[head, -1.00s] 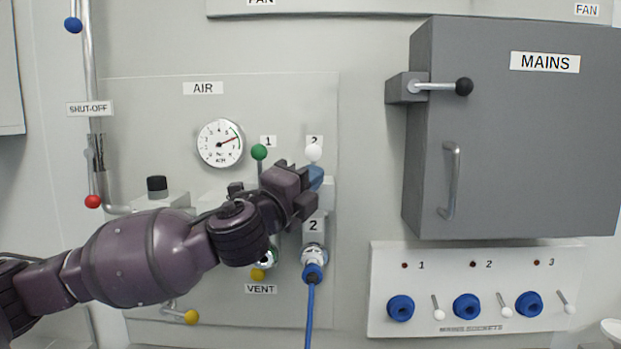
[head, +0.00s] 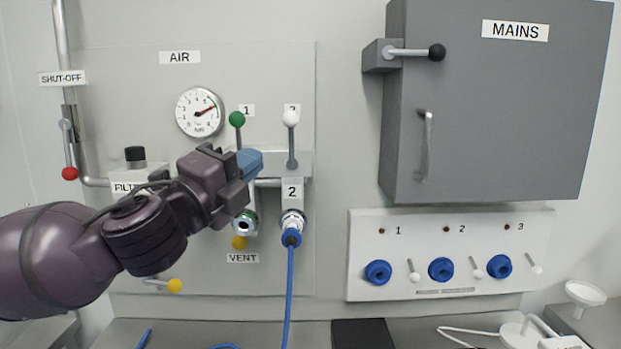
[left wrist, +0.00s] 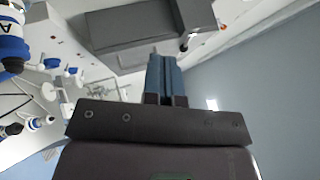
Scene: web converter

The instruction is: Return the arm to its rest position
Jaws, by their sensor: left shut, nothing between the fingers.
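My left arm comes in from the left in the head view, with its left gripper (head: 250,162) in front of the air panel (head: 290,100). The blue fingertips are shut together and empty. They appear just left of the white-knobbed lever (head: 291,120) of outlet 2 and below the green-knobbed lever (head: 237,120) of outlet 1. In the left wrist view the closed blue fingers (left wrist: 163,75) point away with nothing between them. The gripper partly hides outlet 1 and the pipework. My right gripper is not in view.
A blue hose (head: 288,290) hangs from outlet 2. The grey MAINS box (head: 490,110) juts out at the right, above a panel of blue sockets (head: 440,269).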

